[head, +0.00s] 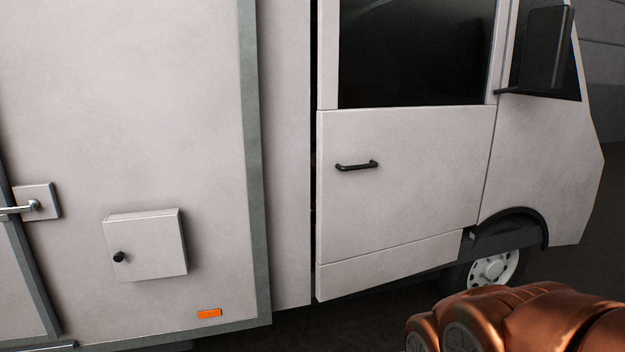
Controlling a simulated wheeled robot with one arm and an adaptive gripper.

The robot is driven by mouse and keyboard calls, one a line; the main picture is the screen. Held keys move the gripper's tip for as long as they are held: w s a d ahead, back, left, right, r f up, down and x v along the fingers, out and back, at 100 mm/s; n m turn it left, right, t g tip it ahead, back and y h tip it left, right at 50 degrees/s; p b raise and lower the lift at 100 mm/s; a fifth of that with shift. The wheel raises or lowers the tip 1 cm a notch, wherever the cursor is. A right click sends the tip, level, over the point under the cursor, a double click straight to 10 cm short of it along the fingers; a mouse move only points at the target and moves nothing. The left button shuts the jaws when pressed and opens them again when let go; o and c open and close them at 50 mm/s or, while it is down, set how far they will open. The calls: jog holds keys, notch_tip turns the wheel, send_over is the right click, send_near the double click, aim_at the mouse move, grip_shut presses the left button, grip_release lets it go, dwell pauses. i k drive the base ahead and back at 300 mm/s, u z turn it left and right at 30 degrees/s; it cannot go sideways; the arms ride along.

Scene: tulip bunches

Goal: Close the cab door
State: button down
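The cab door (410,190) is a pale panel with a dark window and a black bar handle (357,165). It stands slightly ajar: a narrow dark gap (314,150) runs down its left edge, and its lower left corner sticks out from the body. A copper-coloured part of my arm shows at the lower right, in front of the truck and apart from the door. My gripper's fingers do not show in the head view.
A black side mirror (547,48) juts out at the upper right. The front wheel (494,268) is below it. On the box body at left are a small hatch (146,245) with a black knob, a metal latch (34,205) and an orange marker (209,314). The floor is dark.

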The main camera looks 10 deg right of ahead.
aim_at(397, 189)
jog(key=u, duration=0.35)
jog(key=i, duration=0.85)
